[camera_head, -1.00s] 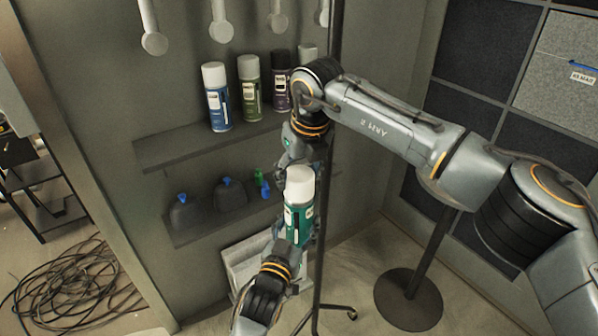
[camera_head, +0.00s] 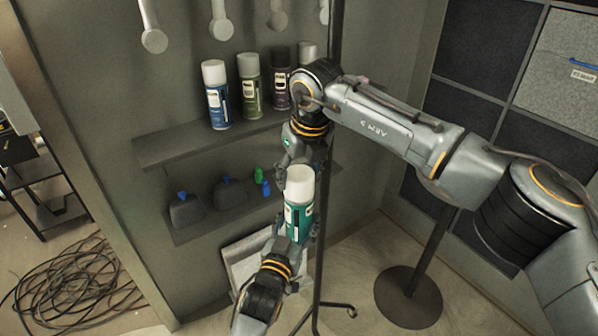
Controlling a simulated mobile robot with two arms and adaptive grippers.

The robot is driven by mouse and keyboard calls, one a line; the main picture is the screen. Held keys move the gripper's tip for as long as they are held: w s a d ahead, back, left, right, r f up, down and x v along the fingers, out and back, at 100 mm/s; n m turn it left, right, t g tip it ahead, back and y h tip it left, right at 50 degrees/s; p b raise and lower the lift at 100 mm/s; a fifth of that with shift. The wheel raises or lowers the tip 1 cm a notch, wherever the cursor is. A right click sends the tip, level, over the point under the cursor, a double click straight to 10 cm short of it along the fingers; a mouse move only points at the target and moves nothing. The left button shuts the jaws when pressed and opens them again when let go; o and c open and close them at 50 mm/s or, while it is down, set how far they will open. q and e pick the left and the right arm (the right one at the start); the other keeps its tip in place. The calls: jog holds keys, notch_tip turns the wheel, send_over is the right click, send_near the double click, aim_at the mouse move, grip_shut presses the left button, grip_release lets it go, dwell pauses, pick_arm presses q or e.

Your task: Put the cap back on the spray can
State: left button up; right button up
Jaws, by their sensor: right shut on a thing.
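A green-and-white spray can (camera_head: 297,218) is held in the air at the middle of the view, slightly tilted. Its white cap (camera_head: 299,182) is at the can's top and in line with it; whether it is fully seated cannot be told. My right gripper (camera_head: 298,166) points down from above and is shut on the cap, its fingertips partly hidden behind it. My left gripper (camera_head: 292,240) comes up from below and is shut on the lower part of the can; its fingers are partly hidden by the can.
Behind, an upper shelf (camera_head: 165,147) carries several capped cans, including a blue one (camera_head: 218,106). A lower shelf (camera_head: 205,226) holds dark bottles with blue tops. A dark pole stands close behind the can. A round stand base (camera_head: 408,298) is at lower right; coiled cables (camera_head: 70,285) lie at left.

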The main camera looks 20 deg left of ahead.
jog(key=shift+f, duration=0.2)
jog(key=o, duration=0.8)
pick_arm(q)
jog(key=shift+r, duration=0.1)
pick_arm(e)
jog(key=shift+o, duration=0.2)
jog(key=shift+o, duration=1.2)
jog(key=shift+r, duration=0.1)
jog(key=shift+v, duration=3.45)
